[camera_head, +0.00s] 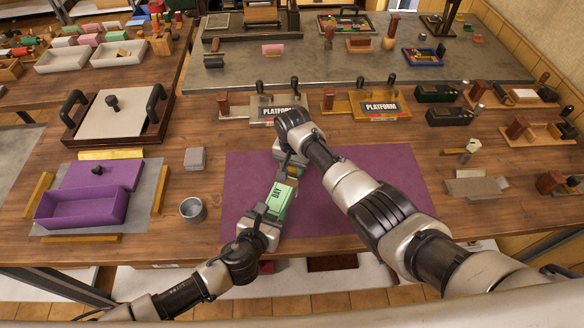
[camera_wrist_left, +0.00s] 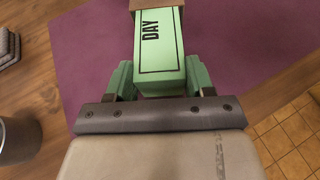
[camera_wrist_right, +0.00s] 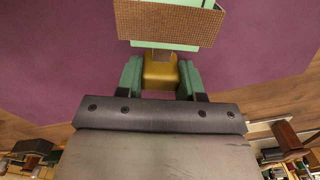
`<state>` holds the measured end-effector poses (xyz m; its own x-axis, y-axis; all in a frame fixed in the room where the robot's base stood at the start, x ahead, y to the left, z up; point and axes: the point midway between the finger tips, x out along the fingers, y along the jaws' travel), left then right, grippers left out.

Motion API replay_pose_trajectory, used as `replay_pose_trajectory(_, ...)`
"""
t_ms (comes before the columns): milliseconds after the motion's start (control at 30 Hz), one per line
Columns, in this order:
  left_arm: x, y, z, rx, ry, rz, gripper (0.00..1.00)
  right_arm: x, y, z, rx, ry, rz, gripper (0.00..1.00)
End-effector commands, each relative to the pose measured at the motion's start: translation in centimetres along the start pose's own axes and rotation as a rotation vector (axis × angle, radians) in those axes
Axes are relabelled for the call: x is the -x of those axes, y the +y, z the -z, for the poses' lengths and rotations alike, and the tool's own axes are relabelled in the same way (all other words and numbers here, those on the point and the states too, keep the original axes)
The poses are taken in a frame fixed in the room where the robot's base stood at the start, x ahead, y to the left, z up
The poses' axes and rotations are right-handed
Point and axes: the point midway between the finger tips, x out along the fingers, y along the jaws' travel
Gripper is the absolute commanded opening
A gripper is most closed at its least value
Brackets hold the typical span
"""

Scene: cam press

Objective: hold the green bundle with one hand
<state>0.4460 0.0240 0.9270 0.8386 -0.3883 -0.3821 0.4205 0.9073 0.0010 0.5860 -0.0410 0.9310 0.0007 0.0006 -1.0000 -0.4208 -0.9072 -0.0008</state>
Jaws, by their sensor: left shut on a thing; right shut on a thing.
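The green bundle (camera_head: 280,198), marked DAY, is in the air above the purple mat (camera_head: 245,180). My left gripper (camera_head: 272,214) is shut on its near end; in the left wrist view the green bundle (camera_wrist_left: 160,45) sits between the fingers. A brown textured band or sleeve (camera_wrist_right: 170,22) lies around or across its far end; I cannot tell which. My right gripper (camera_wrist_right: 162,78) is shut on a gold-coloured block (camera_wrist_right: 160,70) next to the brown piece. In the head view my right arm partly hides this far end.
A purple box (camera_head: 80,208) with its lid (camera_head: 102,174) is at the left, near a grey cup (camera_head: 193,209) and grey blocks (camera_head: 195,158). Two PLATFORM stands (camera_head: 380,106) are behind the mat. Small fixtures (camera_head: 475,185) stand at the right.

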Motion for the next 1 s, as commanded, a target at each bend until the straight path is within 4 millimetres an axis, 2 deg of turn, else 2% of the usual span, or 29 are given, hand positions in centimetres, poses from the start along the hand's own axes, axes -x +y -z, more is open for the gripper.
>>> replay_pose_trajectory(200,0.1,0.0,0.3,-0.002,0.006,-0.001,0.32,0.1,0.0,2.2,-0.004,0.003,-0.001,0.0)
replay_pose_trajectory(633,0.1,0.0,0.3,-0.001,0.006,0.0,0.32,0.0,0.1,2.7,0.001,0.001,0.0,0.0)
replay_pose_trajectory(667,0.1,0.0,0.3,-0.001,0.006,0.0,0.32,0.0,0.1,2.7,0.001,0.001,0.0,0.4)
replay_pose_trajectory(700,0.1,0.0,0.3,-0.001,0.006,0.0,0.32,0.0,0.1,2.7,0.001,0.001,0.0,0.46)
replay_pose_trajectory(800,0.1,0.0,0.3,-0.001,0.006,0.0,0.32,0.0,0.1,2.7,0.001,0.001,0.0,0.62)
replay_pose_trajectory(833,0.1,0.0,0.3,-0.001,0.006,0.0,0.32,0.0,0.1,2.7,0.001,0.001,0.0,0.64)
replay_pose_trajectory(1000,0.1,0.0,0.3,-0.001,0.006,0.0,0.32,0.0,0.1,2.7,0.0,0.001,0.0,0.64)
